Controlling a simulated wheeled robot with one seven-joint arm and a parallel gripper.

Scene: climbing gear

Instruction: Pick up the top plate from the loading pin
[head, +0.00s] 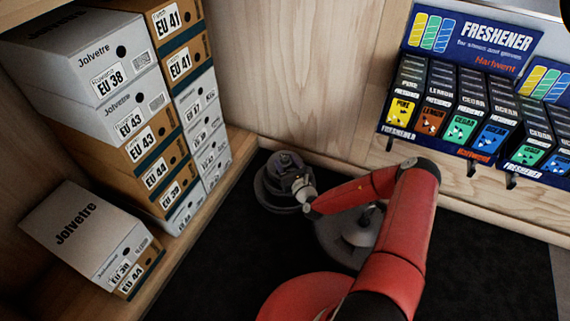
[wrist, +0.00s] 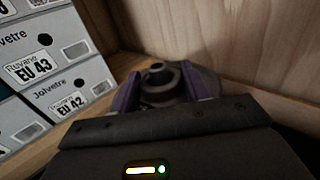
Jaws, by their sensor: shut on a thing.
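A grey round plate (head: 284,163) shows at the top of a low stack of grey discs (head: 268,197) on the dark floor near the corner. My gripper (head: 302,186) reaches it from the right and hides part of it. In the wrist view, the purple fingers of my gripper (wrist: 158,92) stand on either side of a dark grey round piece with a raised hub (wrist: 157,72), and they are shut on it. I cannot tell whether the plate is clear of the discs below. The loading pin cannot be made out clearly.
Shoe boxes (head: 135,125) are stacked at the left, with a lower pair (head: 85,235) nearer. A display of air fresheners (head: 455,105) stands at the upper right. Another grey round object (head: 345,240) is partly hidden by my arm. Dark floor (head: 480,260) at the right is clear.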

